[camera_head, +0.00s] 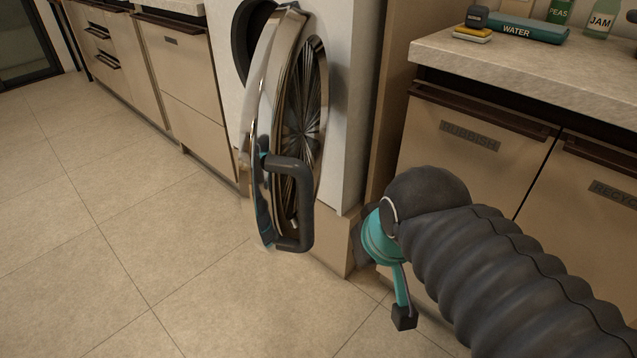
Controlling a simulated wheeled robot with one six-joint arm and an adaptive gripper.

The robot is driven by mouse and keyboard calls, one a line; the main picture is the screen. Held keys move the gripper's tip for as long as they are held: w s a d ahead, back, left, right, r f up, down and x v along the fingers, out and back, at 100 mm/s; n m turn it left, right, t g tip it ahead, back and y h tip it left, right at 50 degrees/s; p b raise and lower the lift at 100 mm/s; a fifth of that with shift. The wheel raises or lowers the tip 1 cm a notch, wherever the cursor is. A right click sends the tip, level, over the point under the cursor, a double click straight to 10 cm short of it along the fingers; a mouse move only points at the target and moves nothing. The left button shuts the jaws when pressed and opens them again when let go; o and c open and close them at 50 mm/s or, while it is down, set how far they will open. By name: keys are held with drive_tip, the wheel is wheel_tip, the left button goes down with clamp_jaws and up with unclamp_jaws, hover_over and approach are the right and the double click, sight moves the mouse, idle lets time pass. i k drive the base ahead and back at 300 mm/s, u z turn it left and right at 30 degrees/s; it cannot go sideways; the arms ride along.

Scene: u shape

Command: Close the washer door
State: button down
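The washer (353,90) is a white machine set into the cabinet row. Its round chrome door (262,110) stands open, swung outward and seen nearly edge-on, with a ribbed dark inner face to the right. A black loop handle (304,205) sits low on the door. The dark opening of the drum shows partly behind the door's upper left. My gripper (403,312), teal with a black tip, points down to the right of the door and looks apart from the handle. Only one finger shows clearly; my dark ribbed arm hides part of it, so its opening cannot be told.
A counter (520,65) over cabinets labelled RUBBISH (470,136) and RECYCLE is at the right. A sponge (473,33), a WATER box (525,28) and jars stand on it. Beige drawers (182,70) run along the left. The tiled floor (120,240) in front is clear.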

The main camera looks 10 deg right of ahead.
sight(285, 117)
drive_tip(key=z, duration=0.55)
drive_tip(key=k, duration=0.95)
drive_tip(key=u, duration=0.5)
